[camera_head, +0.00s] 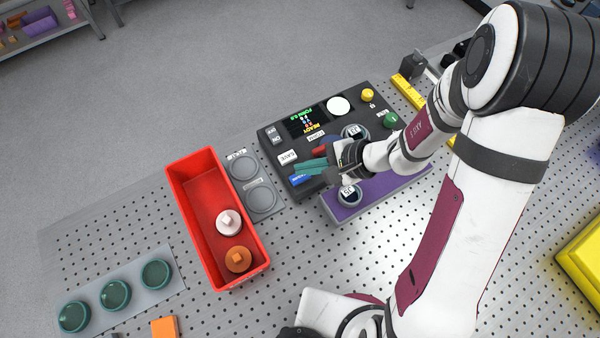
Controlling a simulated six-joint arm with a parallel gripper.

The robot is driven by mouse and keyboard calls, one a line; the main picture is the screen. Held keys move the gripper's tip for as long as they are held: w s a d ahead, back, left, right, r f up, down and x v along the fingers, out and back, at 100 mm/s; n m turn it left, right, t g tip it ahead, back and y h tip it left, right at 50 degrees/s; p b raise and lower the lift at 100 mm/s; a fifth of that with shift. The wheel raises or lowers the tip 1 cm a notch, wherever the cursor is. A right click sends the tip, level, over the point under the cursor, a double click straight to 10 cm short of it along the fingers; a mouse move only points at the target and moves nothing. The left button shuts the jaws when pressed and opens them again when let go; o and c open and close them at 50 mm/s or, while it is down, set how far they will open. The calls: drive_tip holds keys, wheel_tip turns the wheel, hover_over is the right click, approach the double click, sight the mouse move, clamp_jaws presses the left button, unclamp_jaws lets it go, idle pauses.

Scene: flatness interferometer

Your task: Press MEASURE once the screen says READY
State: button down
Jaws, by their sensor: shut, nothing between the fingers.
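The black control panel (278,160) lies on the bench, seen upside down. Its dark screen (305,121) shows green text like "FORM" and yellow text that looks like "READY". My gripper (298,168) is shut and empty, its teal fingers reaching left over the panel's near-left part. The fingertips are close to a blue button (298,181) with a small label that I cannot read. I cannot tell whether they touch it. I cannot make out which button is MEASURE; my gripper hides part of the panel.
A red bin (187,196) left of the panel holds a white and an orange piece. A grey plate with two round pads (243,167) lies between. A purple block (397,190) is under my wrist. Green and yellow knobs (367,95) stand on the panel's right.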

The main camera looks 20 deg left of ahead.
sight(306, 176)
drive_tip(key=shift+r, duration=0.1)
drive_tip(key=shift+r, duration=2.4)
drive_tip(key=c, duration=1.4)
unclamp_jaws()
drive_tip(key=o, duration=0.5)
drive_tip(key=shift+n+g+h, duration=0.7)
drive_tip(key=shift+n+g, duration=0.2)
drive_tip(key=w+r, duration=0.2)
drive_tip(key=w, duration=0.1)
drive_tip(key=shift+w+a+r, duration=0.15)
drive_tip(key=shift+r, duration=0.2)
drive_tip(key=shift+c, duration=0.2)
drive_tip(key=shift+o, duration=1.2)
drive_tip(key=shift+w+d+r+n+g+h, duration=0.15)
drive_tip(key=shift+w+d+r+h, duration=0.3)
drive_tip(key=shift+w, duration=0.2)
drive_tip(key=shift+w+d+r+n+g+h, duration=0.15)
drive_tip(key=shift+w+d+r+h, duration=0.25)
drive_tip(key=shift+w+h, duration=0.2)
drive_tip(key=o, duration=0.7)
drive_tip(key=w+d+r+m+t+h, duration=0.1)
drive_tip(key=w+d+r+h, duration=0.4)
drive_tip(key=w+d, duration=0.1)
drive_tip(key=shift+w+d+r+m+t, duration=0.3)
drive_tip(key=shift+w+d+t, duration=0.1)
drive_tip(key=shift+w, duration=0.45)
drive_tip(key=shift+h, duration=0.35)
drive_tip(key=f, duration=0.9)
drive_tip(key=shift+w+d+f, duration=0.25)
drive_tip(key=shift+d, duration=0.05)
